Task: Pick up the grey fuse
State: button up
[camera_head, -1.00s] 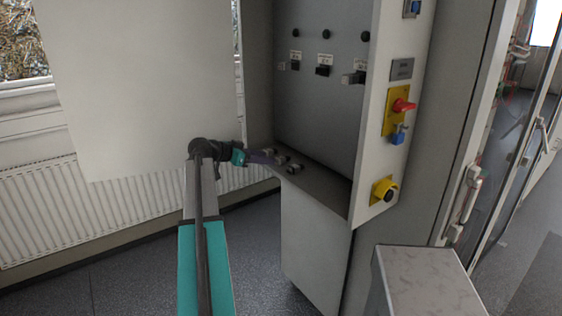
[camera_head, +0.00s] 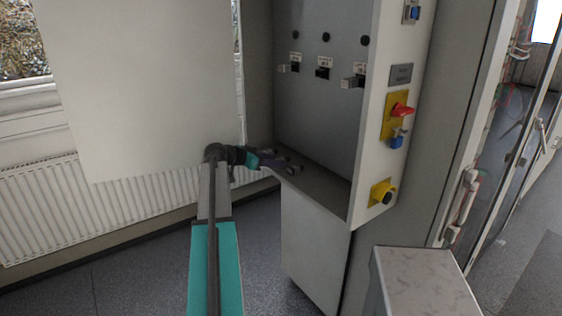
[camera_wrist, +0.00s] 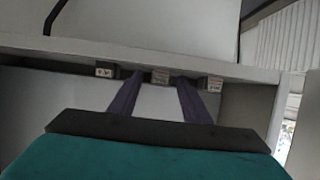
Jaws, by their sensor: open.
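In the wrist view there is a left fuse (camera_wrist: 106,72) with a dark side, a greyish middle fuse (camera_wrist: 160,76) and a right fuse (camera_wrist: 212,84). Their exact colours are hard to tell. My gripper (camera_wrist: 157,82) is open, and its purple fingers reach toward the row. Its tips are on either side of the middle fuse, with nothing visibly clamped.
The shelf (camera_head: 325,185) is bare toward its right end. Several fuse holders sit on the back panel (camera_head: 320,110). The side panel (camera_head: 390,160) carries a red switch (camera_head: 402,109) and a yellow-based knob (camera_head: 383,193). A white board (camera_head: 140,90) hangs left of the cabinet.

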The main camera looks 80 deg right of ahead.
jog(key=shift+c, duration=0.2)
dwell(0.4)
jog(key=c, duration=1)
jog(key=shift+r, duration=0.1)
jog(key=shift+d+r+b, duration=0.1)
jog(key=shift+r+b, duration=0.75)
jog(key=shift+r, duration=0.7)
jog(key=a+b, duration=0.1)
jog(key=a, duration=0.4)
jog(key=a+r+b, duration=0.1)
jog(key=a, duration=0.4)
jog(key=a+b, duration=0.2)
jog(key=a, duration=0.4)
jog(key=shift+r, duration=0.3)
jog(key=shift+a, duration=0.1)
